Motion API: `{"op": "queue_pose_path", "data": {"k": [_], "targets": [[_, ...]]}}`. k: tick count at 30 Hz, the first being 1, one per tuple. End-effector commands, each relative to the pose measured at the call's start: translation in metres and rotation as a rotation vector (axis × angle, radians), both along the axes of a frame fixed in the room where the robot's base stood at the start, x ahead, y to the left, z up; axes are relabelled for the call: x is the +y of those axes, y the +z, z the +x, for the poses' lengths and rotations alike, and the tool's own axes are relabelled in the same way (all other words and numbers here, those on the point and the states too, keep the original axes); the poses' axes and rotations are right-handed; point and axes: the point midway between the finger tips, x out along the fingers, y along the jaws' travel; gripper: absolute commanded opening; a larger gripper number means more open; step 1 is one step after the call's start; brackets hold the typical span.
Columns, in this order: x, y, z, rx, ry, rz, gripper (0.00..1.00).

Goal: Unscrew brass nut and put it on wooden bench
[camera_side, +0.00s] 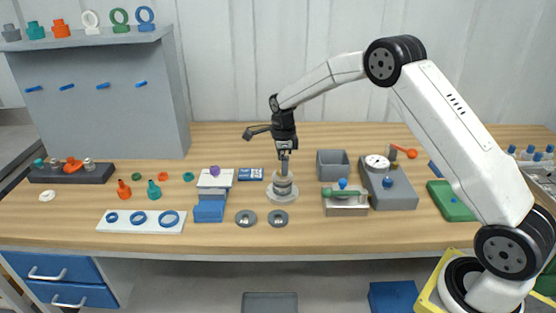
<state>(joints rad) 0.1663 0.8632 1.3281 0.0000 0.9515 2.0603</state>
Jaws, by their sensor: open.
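My gripper (284,158) points straight down over the membrane vessel (281,195) near the middle of the wooden bench (225,150). The vessel is a grey, round, stacked body on a pale round base. The gripper's fingertips are at or just above the top of the vessel; whether they touch it I cannot tell. The gripper is open. The brass nut cannot be made out; the gripper and the small scale hide the vessel's top.
Two grey rings (246,218) lie in front of the vessel. A grey open box (333,164) and a grey block with a gauge (388,186) stand to the right. A blue stand (209,207) and a white ring board (141,221) are left. Bare wood shows behind the vessel.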

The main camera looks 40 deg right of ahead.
Motion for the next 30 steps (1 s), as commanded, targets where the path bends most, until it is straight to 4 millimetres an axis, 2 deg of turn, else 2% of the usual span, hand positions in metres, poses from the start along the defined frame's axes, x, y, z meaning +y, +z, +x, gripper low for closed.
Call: {"op": "queue_pose_path", "data": {"k": [9,20,21,26,30], "targets": [[0.000,-0.020,0.000,-0.001,0.003,-0.001,1.00],[0.000,-0.023,0.000,-0.001,0.004,0.000,1.00],[0.000,-0.023,0.000,-0.001,0.004,0.000,0.97],[0.000,-0.022,0.000,-0.001,0.004,0.000,0.46],[0.000,-0.022,0.000,-0.001,0.004,0.000,0.02]]}}
